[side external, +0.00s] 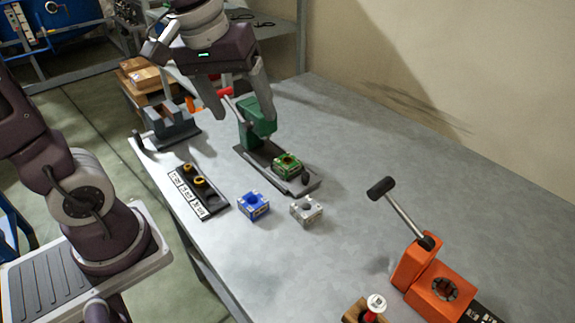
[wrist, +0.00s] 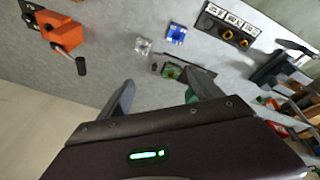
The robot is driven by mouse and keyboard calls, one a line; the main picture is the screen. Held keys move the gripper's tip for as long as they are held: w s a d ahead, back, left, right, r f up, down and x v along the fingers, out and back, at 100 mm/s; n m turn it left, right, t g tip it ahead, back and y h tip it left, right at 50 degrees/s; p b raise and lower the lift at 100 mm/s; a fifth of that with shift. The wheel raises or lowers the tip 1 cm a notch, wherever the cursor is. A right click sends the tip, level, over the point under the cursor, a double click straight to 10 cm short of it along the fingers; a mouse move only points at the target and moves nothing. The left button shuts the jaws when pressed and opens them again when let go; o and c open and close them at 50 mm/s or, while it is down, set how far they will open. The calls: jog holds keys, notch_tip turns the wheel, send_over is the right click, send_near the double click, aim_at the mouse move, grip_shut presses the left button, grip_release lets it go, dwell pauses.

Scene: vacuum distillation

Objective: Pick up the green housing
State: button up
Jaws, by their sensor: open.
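The green housing (side external: 288,165) is a small square block with a dark round hole in its top. It sits on the dark base plate of the green press (side external: 258,118). In the wrist view the green housing (wrist: 171,72) shows between and beyond my fingers, partly close to the right finger. My gripper (side external: 240,108) is open and empty. It hangs above and behind the housing, near the top of the press, apart from the housing. The fingers also show in the wrist view (wrist: 160,92).
A blue housing (side external: 253,206) and a white housing (side external: 306,210) stand in front of the press. A labelled rack (side external: 199,191) lies at left. An orange lever device (side external: 436,285) and a red-and-white part (side external: 374,306) are at front right.

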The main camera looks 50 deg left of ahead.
jog(key=w+a+f+n+g, duration=0.1)
jog(key=w+a+f+n, duration=0.15)
jog(key=w, duration=0.35)
jog(key=n+g, duration=0.3)
jog(key=n, duration=0.6)
send_over(288, 160)
notch_tip(288, 160, down, 15)
jog(key=shift+f, duration=0.15)
notch_tip(288, 160, down, 6)
jog(key=shift+f, duration=0.25)
grip_shut()
